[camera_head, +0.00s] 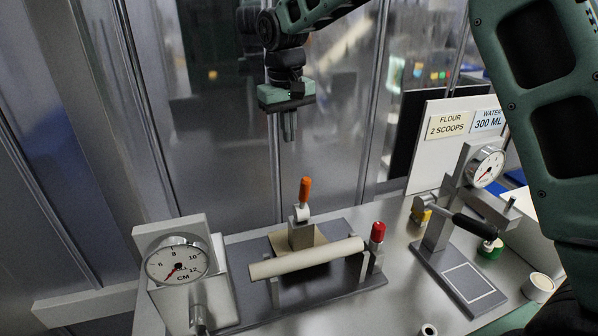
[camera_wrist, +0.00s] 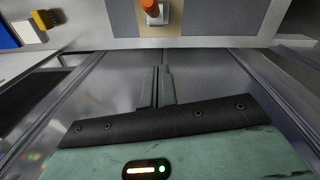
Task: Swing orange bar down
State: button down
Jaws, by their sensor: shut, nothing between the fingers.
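The orange bar (camera_head: 304,190) stands upright on a small grey and white pivot block on the rolling-pin station. It also shows at the top edge of the wrist view (camera_wrist: 150,6), partly cut off. My gripper (camera_head: 289,138) hangs in the air above and a little left of the bar, pointing down, apart from it. Its two fingers (camera_wrist: 159,72) are together and empty.
A pale roller (camera_head: 306,258) lies across the station in front of the bar, with a red knob (camera_head: 377,232) at its right. A dial gauge box (camera_head: 178,270) stands at left. A press with a dial (camera_head: 450,210) and black lever stands at right. Glass panels rise behind.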

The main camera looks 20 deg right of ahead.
aim_at(304, 201)
jog(key=shift+s+d+f+p, duration=0.2)
jog(key=shift+s+f+p, duration=0.5)
jog(key=shift+f, duration=0.9)
jog(key=shift+s+d+f+p, duration=0.2)
jog(key=shift+s+f+p, duration=0.45)
jog(key=shift+f, duration=0.9)
jog(key=shift+s+d+f+p, duration=0.2)
jog(key=shift+s+f+p, duration=0.25)
jog(key=shift+f+p, duration=0.8)
jog(key=shift+f+b, duration=0.45)
jog(key=shift+b, duration=0.25)
